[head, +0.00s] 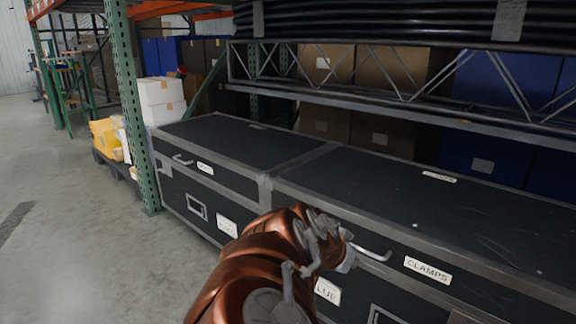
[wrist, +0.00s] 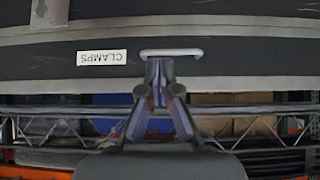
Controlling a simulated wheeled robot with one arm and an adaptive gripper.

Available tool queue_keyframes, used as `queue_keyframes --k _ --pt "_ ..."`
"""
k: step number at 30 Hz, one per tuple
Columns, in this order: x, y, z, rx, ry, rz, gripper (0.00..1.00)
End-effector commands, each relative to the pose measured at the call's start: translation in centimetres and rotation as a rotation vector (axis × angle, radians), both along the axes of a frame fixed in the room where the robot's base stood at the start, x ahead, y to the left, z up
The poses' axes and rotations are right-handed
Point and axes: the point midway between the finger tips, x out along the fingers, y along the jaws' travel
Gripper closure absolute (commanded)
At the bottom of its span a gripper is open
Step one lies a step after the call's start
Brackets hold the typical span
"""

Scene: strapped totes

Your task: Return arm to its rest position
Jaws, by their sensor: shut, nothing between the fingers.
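My copper-coloured arm (head: 255,255) reaches forward from the bottom of the head view. My gripper (head: 345,245) is at the front of a black case (head: 400,195), beside a metal handle (head: 370,252) left of the CLAMPS label (head: 428,269). In the wrist view, which is upside down, my gripper (wrist: 159,65) has its fingers together, with the handle (wrist: 170,53) just beyond the tips. I cannot tell whether the tips touch the handle. The CLAMPS label (wrist: 101,57) shows to its left there.
A second black case (head: 240,140) adjoins on the left. A green rack post (head: 133,110) stands at its left end. White boxes (head: 160,95) and yellow items (head: 105,138) sit behind it. Steel trusses (head: 400,75) hang above the cases. The grey floor (head: 70,230) at left is clear.

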Motion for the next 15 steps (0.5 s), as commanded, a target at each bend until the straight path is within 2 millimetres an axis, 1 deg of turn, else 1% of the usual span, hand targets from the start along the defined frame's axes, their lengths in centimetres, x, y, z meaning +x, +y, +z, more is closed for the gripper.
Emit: queue_keyframes --k 1,3,9,15 --pt "-0.6 -0.6 2.4 0.008 0.021 -0.005 1.0" --pt "-1.6 -1.6 4.0 0.017 0.057 -0.008 1.0" --pt "-4.6 -3.7 8.0 0.046 0.161 -0.008 1.0" --pt "-7.5 -5.1 11.9 0.081 0.263 0.016 1.0"
